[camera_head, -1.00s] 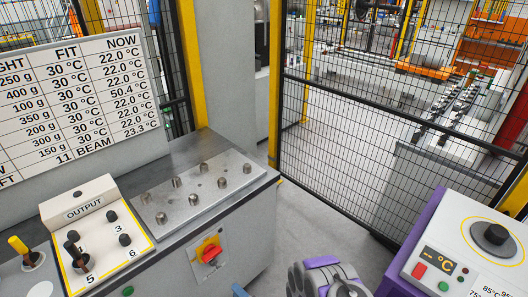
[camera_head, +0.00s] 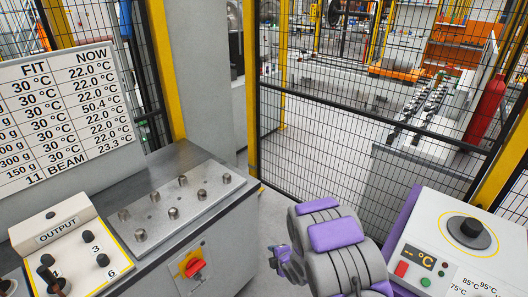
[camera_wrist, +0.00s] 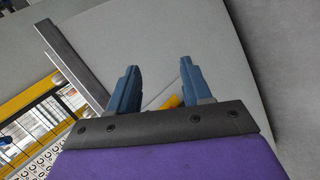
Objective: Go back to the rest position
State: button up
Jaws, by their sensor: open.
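My gripper (camera_wrist: 158,88) shows in the wrist view with its two blue fingers apart and nothing between them. A plain grey surface lies beyond the fingers. In the head view my grey and purple arm is at the bottom, between the grey cabinet (camera_head: 228,232) and the white heater unit (camera_head: 440,245). The fingers cannot be made out clearly there.
On the cabinet are a metal plate with several pegs (camera_head: 182,205), an OUTPUT box with black knobs (camera_head: 62,240) and a red-yellow switch (camera_head: 193,267). A temperature board (camera_head: 60,115) hangs above. A mesh fence (camera_head: 350,110) closes the back; a red extinguisher (camera_head: 487,108) stands right.

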jog(key=s+d+r+m+g+h, duration=0.25)
jog(key=s+d+r+m, duration=0.4)
jog(key=r, duration=0.35)
jog(key=s+d+r+m+g+h, duration=0.1)
jog(key=s+d+r+m+h, duration=0.2)
jog(key=s+d+r+m, duration=0.5)
jog(key=s+a+r+m+g, duration=0.1)
jog(key=s+r, duration=0.3)
jog(key=s, duration=0.5)
jog(key=s+a+r+m+g+y, duration=0.1)
jog(key=s+a+r+m+g, duration=0.1)
jog(key=s, duration=0.8)
jog(key=s+a+r+m+g, duration=0.1)
jog(key=s+r+m+g, duration=0.2)
jog(key=s+r, duration=0.5)
jog(key=shift+s+a+r+m+g, duration=0.3)
jog(key=shift+s+m, duration=0.35)
jog(key=shift+s, duration=0.5)
jog(key=shift+f, duration=0.1)
